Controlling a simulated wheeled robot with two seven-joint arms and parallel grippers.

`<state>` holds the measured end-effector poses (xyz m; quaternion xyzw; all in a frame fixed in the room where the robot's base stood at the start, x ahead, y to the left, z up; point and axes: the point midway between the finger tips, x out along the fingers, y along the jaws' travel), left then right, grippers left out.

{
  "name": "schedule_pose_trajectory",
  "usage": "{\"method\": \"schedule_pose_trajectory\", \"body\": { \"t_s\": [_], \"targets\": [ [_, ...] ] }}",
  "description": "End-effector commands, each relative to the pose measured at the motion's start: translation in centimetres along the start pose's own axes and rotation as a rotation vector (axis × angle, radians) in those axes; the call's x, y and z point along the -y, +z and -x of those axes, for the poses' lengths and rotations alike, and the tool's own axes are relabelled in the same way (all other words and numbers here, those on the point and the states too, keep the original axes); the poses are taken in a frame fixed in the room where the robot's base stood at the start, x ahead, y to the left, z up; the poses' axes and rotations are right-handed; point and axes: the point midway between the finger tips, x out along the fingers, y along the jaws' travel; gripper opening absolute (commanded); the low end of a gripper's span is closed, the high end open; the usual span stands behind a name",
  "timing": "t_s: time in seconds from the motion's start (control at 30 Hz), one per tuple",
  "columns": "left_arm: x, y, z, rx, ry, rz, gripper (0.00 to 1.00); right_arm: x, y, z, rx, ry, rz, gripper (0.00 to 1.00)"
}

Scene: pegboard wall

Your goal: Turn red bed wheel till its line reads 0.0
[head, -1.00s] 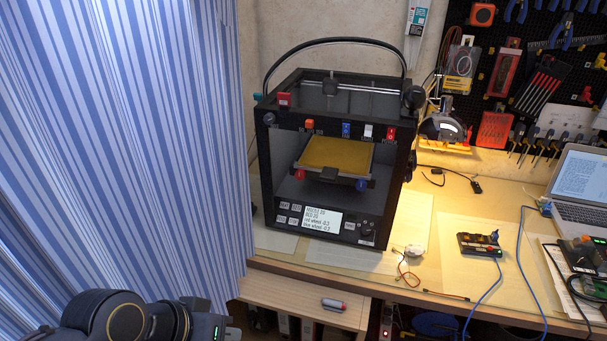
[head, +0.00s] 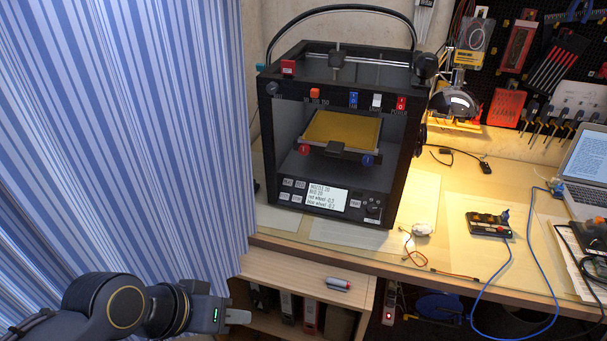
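The black 3D printer (head: 268,150) stands on the bench with a yellow bed plate (head: 342,132) inside. The red bed wheel (head: 304,150) sits under the bed's front left corner, and the blue wheel (head: 367,160) under its front right. The display (head: 326,196) has lines for red wheel and blue wheel; both look like small negative values, too small to read surely. My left gripper (head: 238,316) is at the lower left, below and in front of the bench, well apart from the printer. Its fingers are seen too edge-on to judge their opening. My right gripper is out of view.
A blue striped curtain (head: 120,130) fills the left side beside the printer. A shelf (head: 300,267) with a marker (head: 337,284) lies below the bench edge. Cables, a small device (head: 488,224) and a laptop (head: 590,175) occupy the bench's right.

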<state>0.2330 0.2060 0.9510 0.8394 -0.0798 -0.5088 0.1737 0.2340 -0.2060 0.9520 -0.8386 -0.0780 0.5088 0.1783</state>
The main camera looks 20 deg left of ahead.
Motion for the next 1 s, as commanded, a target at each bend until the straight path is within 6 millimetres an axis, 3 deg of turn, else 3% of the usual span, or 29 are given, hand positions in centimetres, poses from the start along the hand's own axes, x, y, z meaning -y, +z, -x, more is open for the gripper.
{"method": "schedule_pose_trajectory", "body": {
  "t_s": [0.03, 0.2, 0.37, 0.53, 0.63, 1.0],
  "targets": [
    [1.6, 1.8, -3.5, 0.0, 0.0, -0.005, 0.45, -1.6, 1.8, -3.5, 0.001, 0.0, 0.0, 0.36],
    [4.0, 4.3, -9.1, -0.01, 0.0, -0.011, 0.49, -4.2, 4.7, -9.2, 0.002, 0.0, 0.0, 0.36],
    [5.2, 4.8, -12.8, -0.042, 0.009, 0.016, 0.49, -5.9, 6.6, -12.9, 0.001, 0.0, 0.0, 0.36],
    [5.5, 3.2, -15.8, -0.113, 0.039, 0.095, 0.49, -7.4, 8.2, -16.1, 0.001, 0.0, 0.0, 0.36],
    [4.7, 0.1, -17.4, -0.195, 0.09, 0.206, 0.49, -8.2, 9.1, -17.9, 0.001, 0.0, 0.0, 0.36],
    [-2.2, -18.6, -16.9, -0.507, 0.503, 0.873, 0.49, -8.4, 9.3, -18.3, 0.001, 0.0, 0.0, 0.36]
  ]
}}
